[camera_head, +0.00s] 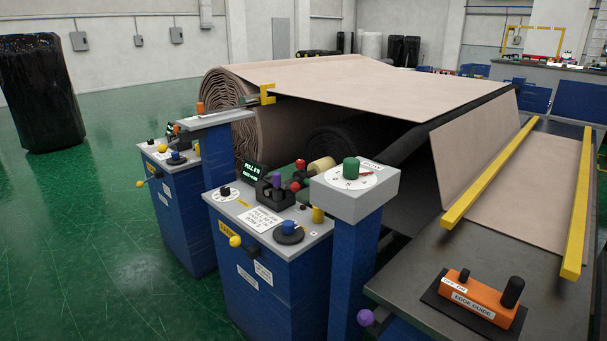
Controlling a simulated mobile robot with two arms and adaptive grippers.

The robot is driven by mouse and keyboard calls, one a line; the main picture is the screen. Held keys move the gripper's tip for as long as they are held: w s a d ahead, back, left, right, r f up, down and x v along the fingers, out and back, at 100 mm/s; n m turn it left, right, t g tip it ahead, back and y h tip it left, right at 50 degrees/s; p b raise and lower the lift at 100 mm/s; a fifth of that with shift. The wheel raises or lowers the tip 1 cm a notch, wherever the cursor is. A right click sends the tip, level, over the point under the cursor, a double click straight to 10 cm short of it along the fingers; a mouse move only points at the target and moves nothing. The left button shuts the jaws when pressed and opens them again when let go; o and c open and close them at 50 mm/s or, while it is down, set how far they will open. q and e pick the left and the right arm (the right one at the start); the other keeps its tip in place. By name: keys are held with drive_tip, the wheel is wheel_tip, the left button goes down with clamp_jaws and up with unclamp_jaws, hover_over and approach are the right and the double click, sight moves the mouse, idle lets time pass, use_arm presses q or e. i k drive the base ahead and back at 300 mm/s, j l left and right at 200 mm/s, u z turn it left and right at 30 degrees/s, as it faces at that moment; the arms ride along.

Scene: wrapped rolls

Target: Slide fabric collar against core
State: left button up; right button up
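A large beige fabric roll (226,112) sits at the back left of the machine, its layered end facing me. Its beige sheet (370,82) stretches across the top to the right and hangs over a dark bar. Below the sheet is a dark roll (345,139), partly hidden by the control stands. A yellow bracket (267,94) stands at the sheet's near edge beside the beige roll. I cannot tell which part is the collar or the core; a small cream cylinder (321,165) lies near the dark roll. Neither of my grippers is in view.
Blue control stands (268,285) with knobs and levers block the near side. A post with a green knob (351,168) rises beside them. An orange edge guide block (482,300) sits on the dark table (405,281) at right.

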sight(302, 176)
drive_tip(key=i+j, duration=0.35)
drive_tip(key=i+j+z, duration=0.15)
drive_tip(key=i+j, duration=0.5)
drive_tip(key=j, duration=0.2)
drive_tip(key=i+j+z, duration=0.1)
drive_tip(key=i+j, duration=0.25)
drive_tip(key=i+j+z, duration=0.1)
drive_tip(key=i+j, duration=0.2)
drive_tip(key=j, duration=0.25)
